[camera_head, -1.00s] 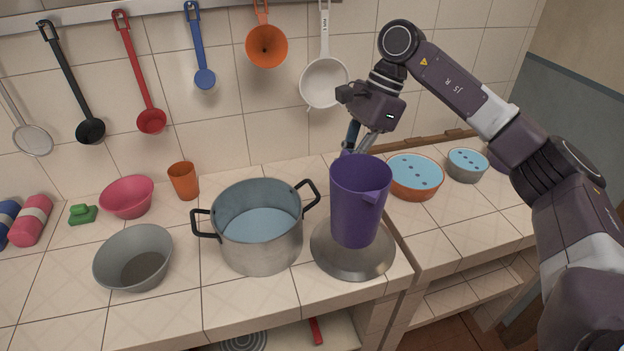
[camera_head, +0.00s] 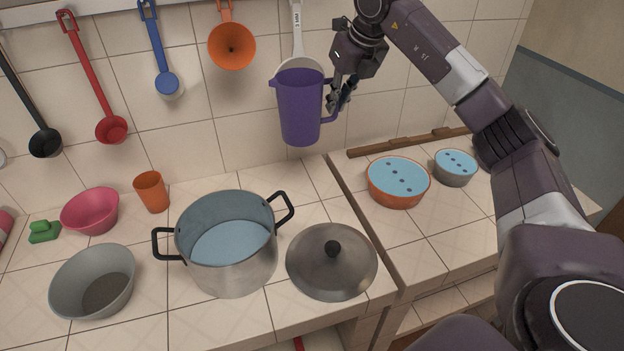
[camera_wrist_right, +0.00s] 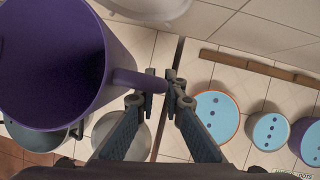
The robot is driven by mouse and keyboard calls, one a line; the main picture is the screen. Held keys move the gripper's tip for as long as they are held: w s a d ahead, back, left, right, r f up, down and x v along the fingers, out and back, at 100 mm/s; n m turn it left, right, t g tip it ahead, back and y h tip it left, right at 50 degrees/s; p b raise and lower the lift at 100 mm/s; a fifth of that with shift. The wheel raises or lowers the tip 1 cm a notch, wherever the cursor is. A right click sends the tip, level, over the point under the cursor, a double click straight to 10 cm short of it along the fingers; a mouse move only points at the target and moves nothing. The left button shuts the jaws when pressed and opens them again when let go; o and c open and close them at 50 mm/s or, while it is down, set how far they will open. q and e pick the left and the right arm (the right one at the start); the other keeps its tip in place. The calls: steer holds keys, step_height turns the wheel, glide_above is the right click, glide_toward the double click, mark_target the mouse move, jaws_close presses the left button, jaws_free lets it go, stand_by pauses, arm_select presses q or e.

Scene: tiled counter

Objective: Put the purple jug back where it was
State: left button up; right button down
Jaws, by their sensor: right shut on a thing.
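The purple jug (camera_head: 300,108) is held in the air in front of the tiled wall, upright, above the back of the counter. My right gripper (camera_head: 341,98) is shut on its handle, on the jug's right side. In the right wrist view the fingertips (camera_wrist_right: 168,88) close on the handle of the jug (camera_wrist_right: 60,75), whose opening shows dark and hollow. My left gripper is not in view.
A steel pot (camera_head: 232,262) of bluish liquid and a metal lid (camera_head: 330,275) stand below the jug. An orange bowl (camera_head: 397,196) and a small grey bowl (camera_head: 455,178) are at right. Ladles, an orange funnel (camera_head: 231,46) and a white strainer (camera_head: 298,64) hang behind. Counter behind the lid is clear.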

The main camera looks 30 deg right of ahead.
step_height(320, 180, down, 18)
steer(key=p, duration=0.3)
steer(key=shift+s+f, duration=0.1)
steer(key=shift+f, duration=0.2)
steer(key=shift+a, duration=0.1)
steer(key=c, duration=2.5)
jaws_free()
steer(key=shift+f, duration=0.15)
steer(key=o, duration=0.5)
